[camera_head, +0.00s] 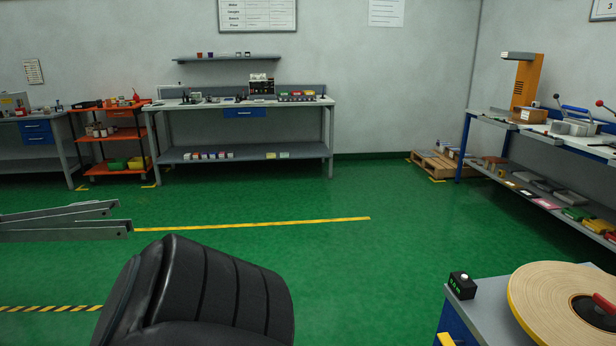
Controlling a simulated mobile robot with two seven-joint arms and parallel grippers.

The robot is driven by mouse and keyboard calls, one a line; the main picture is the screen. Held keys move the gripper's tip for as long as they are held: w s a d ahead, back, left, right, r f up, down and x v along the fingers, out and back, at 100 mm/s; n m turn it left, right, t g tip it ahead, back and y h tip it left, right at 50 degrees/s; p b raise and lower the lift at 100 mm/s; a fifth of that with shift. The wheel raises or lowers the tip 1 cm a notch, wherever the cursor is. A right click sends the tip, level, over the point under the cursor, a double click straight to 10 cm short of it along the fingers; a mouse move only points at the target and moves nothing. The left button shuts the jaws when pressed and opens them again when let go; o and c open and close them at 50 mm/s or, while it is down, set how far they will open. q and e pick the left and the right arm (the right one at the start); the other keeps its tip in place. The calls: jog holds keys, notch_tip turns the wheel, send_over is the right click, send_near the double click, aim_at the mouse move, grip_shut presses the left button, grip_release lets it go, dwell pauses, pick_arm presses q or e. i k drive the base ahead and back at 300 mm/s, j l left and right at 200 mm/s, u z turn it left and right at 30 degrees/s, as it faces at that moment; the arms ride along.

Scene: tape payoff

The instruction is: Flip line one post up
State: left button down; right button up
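No part here can be picked out for certain as the line one post. At the lower right lies a large flat roll of tan tape (548,300) with a dark hub and a red handle (604,303) on it. A small black box (462,286) with a green lit display sits on the grey bench top left of the roll. The roll is cut off by the frame's edge. Neither of my grippers can be made out.
Grey metal bars (70,229) reach in from the left. A black ribbed chair back (215,290) fills the bottom middle. A workbench (245,104) stands at the back wall, another (560,136) at the right. Green floor (380,265) between is clear.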

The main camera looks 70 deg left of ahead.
aim_at(94, 209)
jog(key=j+z, duration=0.15)
jog(key=z, duration=0.6)
jog(key=k+j+z, duration=0.1)
jog(key=j+z, duration=0.25)
jog(key=k+j+z, duration=0.15)
jog(key=j+z, duration=0.25)
jog(key=k+j+z, duration=0.1)
jog(key=z, duration=0.25)
jog(key=k+j+z, duration=0.2)
jog(key=z, duration=0.15)
jog(key=k+j+z, duration=0.15)
jog(key=z, duration=0.15)
jog(key=k+j+z, duration=0.25)
jog(key=z, duration=0.15)
jog(key=k+j+z, duration=0.1)
jog(key=k+z, duration=0.6)
jog(key=k, duration=0.15)
jog(key=k+l+z, duration=0.25)
jog(key=k, duration=0.15)
jog(key=k+z, duration=0.4)
jog(key=k+l+z, duration=0.2)
jog(key=z, duration=0.25)
jog(key=k+l+z, duration=0.25)
jog(key=z, duration=0.15)
jog(key=k+l+z, duration=0.25)
jog(key=z, duration=0.15)
jog(key=k+l+z, duration=0.1)
jog(key=l+z, duration=0.3)
jog(key=l, duration=0.1)
